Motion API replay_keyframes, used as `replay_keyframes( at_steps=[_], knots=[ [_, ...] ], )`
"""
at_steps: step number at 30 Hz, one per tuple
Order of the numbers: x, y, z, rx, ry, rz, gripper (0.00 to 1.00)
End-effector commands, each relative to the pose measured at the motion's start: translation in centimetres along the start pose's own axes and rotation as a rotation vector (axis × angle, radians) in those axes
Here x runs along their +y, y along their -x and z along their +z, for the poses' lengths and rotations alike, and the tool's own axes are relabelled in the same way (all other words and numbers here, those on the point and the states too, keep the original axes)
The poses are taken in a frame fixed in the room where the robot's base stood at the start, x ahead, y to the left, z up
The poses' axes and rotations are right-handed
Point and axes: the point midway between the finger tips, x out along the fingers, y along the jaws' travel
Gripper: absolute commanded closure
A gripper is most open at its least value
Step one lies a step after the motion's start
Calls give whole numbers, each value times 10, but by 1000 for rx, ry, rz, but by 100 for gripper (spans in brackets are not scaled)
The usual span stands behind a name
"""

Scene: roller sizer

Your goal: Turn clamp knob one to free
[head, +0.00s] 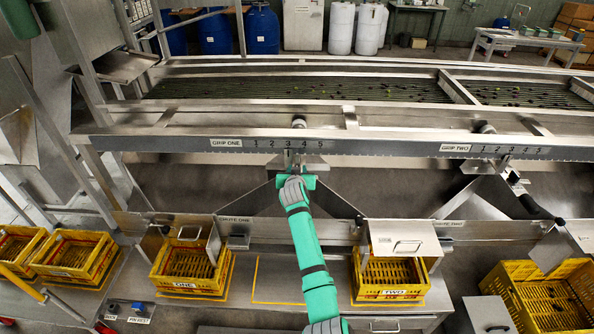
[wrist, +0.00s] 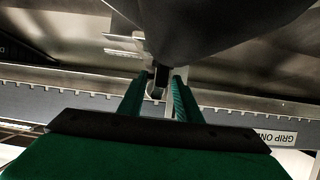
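My green gripper (head: 295,183) is under the front rail in the head view, just below the GRIP ONE scale near mark 3. In the wrist view its two fingers (wrist: 161,84) point up on either side of a small dark part (wrist: 160,78), which looks like clamp knob one. A narrow gap seems to show between each finger and this part, so the fingers look open around it. In the head view the gripper hides most of the knob. A grey bracket (head: 291,160) hangs from the rail just above the gripper. The knob's turn cannot be read.
The GRIP ONE rail (head: 190,143) runs across above my gripper; the GRIP TWO clamp (head: 513,180) hangs further right. Sloping metal chute plates (head: 340,200) flank the arm. Yellow crates marked ONE (head: 188,290) and TWO (head: 390,298) stand below. A large dark grey shape (wrist: 200,25) overhangs the wrist view.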

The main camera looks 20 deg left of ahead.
Motion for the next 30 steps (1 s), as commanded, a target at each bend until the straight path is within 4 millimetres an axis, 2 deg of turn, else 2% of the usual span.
replay_keyframes(
  at_steps=[11, 12, 15, 16, 30],
  knots=[
    [0, -4, 0, 0, 0, 0, 69],
    [0, -4, 0, 0, 0, 0, 71],
    [0, -4, 0, 0, 0, 0, 95],
    [0, -4, 0, 0, 0, 0, 100],
    [1, -4, 0, 0, 16, -43, 100]
  ],
)
